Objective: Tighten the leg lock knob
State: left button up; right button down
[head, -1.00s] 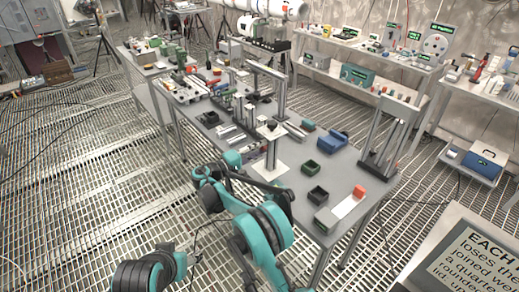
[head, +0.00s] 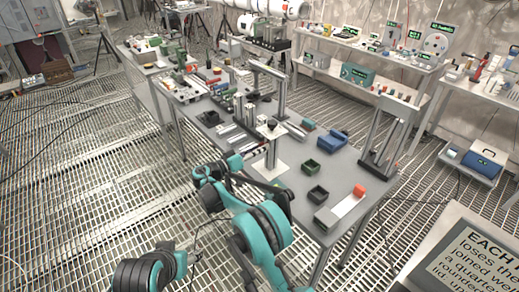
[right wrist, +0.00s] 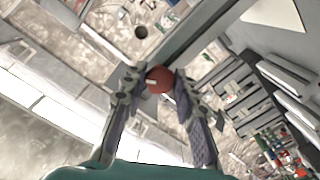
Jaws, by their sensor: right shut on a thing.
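A round red knob (right wrist: 160,79) with a small pale mark sits between the fingertips of my right gripper (right wrist: 157,83) in the right wrist view. Both fingers press on it from either side, so the gripper is shut on it. In the head view my teal right arm reaches to the near edge of the workbench (head: 295,180); its fingers and the knob cannot be made out there. I cannot tell from these frames how tight the knob is. My left arm shows only as a piece at the bottom left of the head view, and its gripper is out of view.
A sign (head: 475,265) stands at bottom right. The grated floor at left is open.

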jog(key=m, duration=0.5)
jog(key=shift+m, duration=0.4)
jog(key=shift+w, duration=0.1)
dwell(0.3)
jog(key=c, duration=1.2)
grip_release()
jog(key=shift+o, duration=0.2)
jog(key=shift+a, duration=0.1)
jog(key=v, duration=1.2)
